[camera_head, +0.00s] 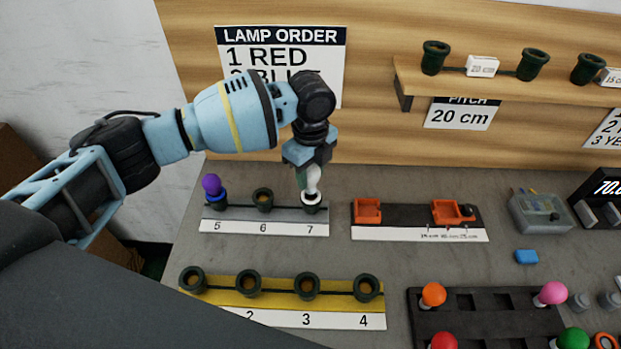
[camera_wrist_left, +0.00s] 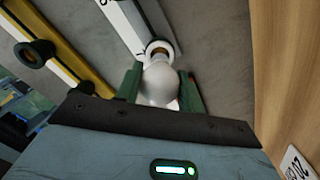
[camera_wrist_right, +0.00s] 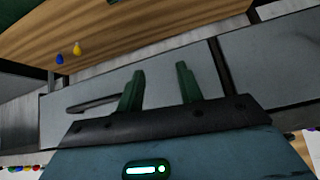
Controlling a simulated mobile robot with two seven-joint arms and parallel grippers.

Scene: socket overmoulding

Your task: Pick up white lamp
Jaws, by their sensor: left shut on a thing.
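The white lamp (camera_head: 313,181) is upright at socket 7 (camera_head: 312,205), at the right end of the grey strip. My left gripper (camera_head: 306,178) comes down from above and is shut on the lamp. In the left wrist view, the white bulb (camera_wrist_left: 158,84) is between the two green fingers, with the dark socket (camera_wrist_left: 157,49) just beyond it.
A purple lamp (camera_head: 211,186) stands in socket 5; socket 6 (camera_head: 263,198) is empty. A yellow strip (camera_head: 220,300) with empty sockets lies in front. A black tray (camera_head: 490,325) holds coloured lamps. An orange-blocked fixture (camera_head: 405,215) is to the right.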

